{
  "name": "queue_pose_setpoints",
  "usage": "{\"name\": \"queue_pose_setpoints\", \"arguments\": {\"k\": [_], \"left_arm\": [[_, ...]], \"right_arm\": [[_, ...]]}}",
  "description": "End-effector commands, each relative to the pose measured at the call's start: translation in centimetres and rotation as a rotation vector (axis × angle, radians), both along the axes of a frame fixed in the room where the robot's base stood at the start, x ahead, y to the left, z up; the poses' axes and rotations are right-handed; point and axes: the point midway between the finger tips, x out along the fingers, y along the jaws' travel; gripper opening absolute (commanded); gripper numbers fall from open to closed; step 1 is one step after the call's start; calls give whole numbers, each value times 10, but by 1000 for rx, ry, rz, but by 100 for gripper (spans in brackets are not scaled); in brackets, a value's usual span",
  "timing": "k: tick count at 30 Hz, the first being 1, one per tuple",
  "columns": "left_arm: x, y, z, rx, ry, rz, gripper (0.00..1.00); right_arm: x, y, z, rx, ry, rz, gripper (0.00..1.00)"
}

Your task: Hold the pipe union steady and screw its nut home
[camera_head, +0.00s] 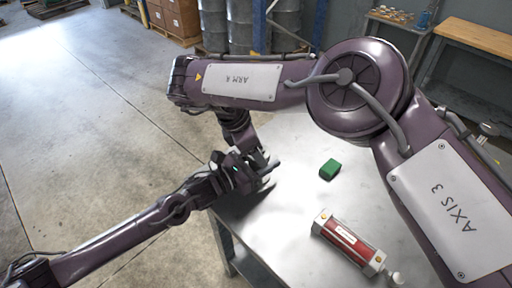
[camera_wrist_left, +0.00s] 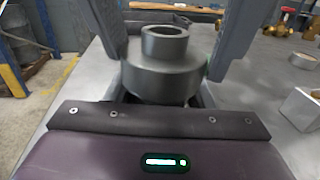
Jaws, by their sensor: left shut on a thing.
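The pipe union (camera_wrist_left: 165,62) is a dark grey round fitting with a wide body and a narrower open collar on top. It stands upright between the two fingers of my left gripper in the left wrist view, and the gripper is shut on it. In the head view my left gripper (camera_head: 262,176) is over the near-left edge of the metal table. The union is too small or hidden there to make out. My right arm arches over from the right, and its wrist (camera_head: 238,126) comes down close to the left gripper. Its fingers cannot be told apart. I cannot tell which part is the nut.
The metal table (camera_head: 295,205) carries a green block (camera_head: 330,169) and a red cylinder with pale ends (camera_head: 346,244). Drums (camera_head: 285,33) and shelving stand behind. Floor at left is clear.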

Motion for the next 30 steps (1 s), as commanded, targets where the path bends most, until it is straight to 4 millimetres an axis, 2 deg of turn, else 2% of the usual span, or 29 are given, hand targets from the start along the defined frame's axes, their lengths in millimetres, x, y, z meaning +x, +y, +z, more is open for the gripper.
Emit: {"name": "queue_pose_setpoints", "arguments": {"k": [1,3,4,12,22,30], "left_arm": [[0,0,1,0,-1,1,0],[0,0,1,0,-1,1,0],[0,0,1,0,-1,1,0],[0,0,1,-1,-2,1,0],[0,0,1,-1,-2,0,0],[0,0,1,-1,-2,0,0]], "right_arm": [[0,0,0,0,0,0,66],[0,0,0,0,-1,1,75],[0,0,0,0,-1,1,76],[0,0,2,0,-1,1,76],[1,0,42,-2,-4,3,76],[-1,3,47,0,-3,9,76]]}}
